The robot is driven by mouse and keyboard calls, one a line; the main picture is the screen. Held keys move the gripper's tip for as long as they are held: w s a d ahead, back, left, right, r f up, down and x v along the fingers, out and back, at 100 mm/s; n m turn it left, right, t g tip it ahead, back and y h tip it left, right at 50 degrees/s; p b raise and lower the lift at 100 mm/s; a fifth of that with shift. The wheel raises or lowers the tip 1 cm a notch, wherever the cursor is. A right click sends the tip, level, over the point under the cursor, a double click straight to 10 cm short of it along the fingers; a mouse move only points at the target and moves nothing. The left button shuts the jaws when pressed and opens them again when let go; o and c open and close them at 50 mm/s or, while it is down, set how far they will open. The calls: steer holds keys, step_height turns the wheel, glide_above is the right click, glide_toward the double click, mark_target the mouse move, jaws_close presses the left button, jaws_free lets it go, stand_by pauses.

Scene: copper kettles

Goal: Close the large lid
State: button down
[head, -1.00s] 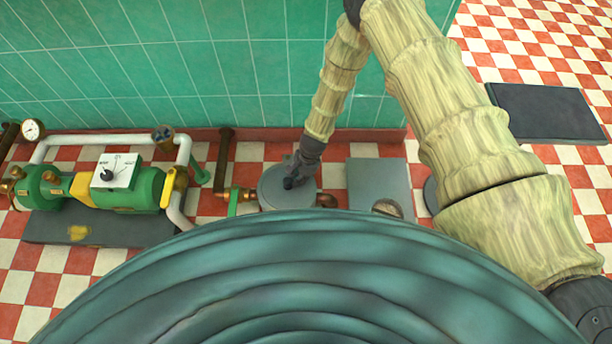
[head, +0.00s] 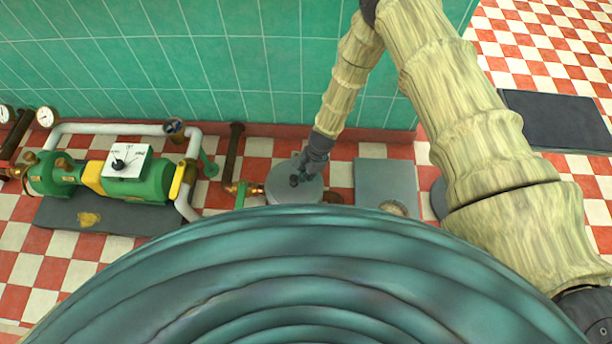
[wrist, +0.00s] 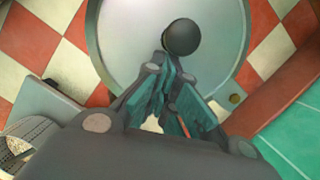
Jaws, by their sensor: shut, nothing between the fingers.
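The large lid (head: 290,194) is a round grey disc with a black ball knob (head: 294,181) on the floor side of the green wall. In the wrist view the lid (wrist: 125,50) fills the top middle, with its knob (wrist: 182,37) right before my fingertips. It looks flat, but I cannot tell whether it sits fully down. My gripper (head: 303,172) is at the knob in the head view. In the wrist view my gripper (wrist: 174,70) is shut and empty, its tips close to or touching the knob. The near edge of the lid is hidden in the head view.
A grey box (head: 385,180) stands right of the lid. A brass fitting and pipe (head: 245,190) join on its left, beside a green pump (head: 145,190). The tiled wall (head: 240,70) rises close behind. A dark slab (head: 555,118) lies on the checkered floor at right.

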steer(key=p+v, duration=0.5)
steer(key=v, duration=0.3)
steer(key=shift+d+r+p, duration=0.15)
steer(key=shift+r+p, duration=0.2)
steer(key=shift+r, duration=0.05)
steer(key=shift+s+d, duration=0.1)
steer(key=shift+s, duration=0.1)
steer(key=s+d+r+n+h, duration=0.1)
steer(key=s+d+r+n, duration=0.1)
steer(key=s+d+n, duration=0.35)
steer(key=s+d+r+n+h, duration=0.1)
steer(key=s+d+r+n, duration=0.1)
steer(key=s+d, duration=0.65)
steer(key=s+d+r+n+h, duration=0.1)
steer(key=s+d+r+n, duration=0.25)
steer(key=s, duration=0.75)
steer(key=s+d+r+n+t, duration=0.1)
steer(key=s+r+n, duration=0.25)
steer(key=s, duration=0.25)
step_height(320, 180, up, 16)
steer(key=p, duration=1.6)
steer(key=shift+w+d+r+m+p, duration=0.15)
steer(key=shift+w+m+p, duration=0.15)
steer(key=shift+m, duration=0.15)
steer(key=shift+s, duration=0.1)
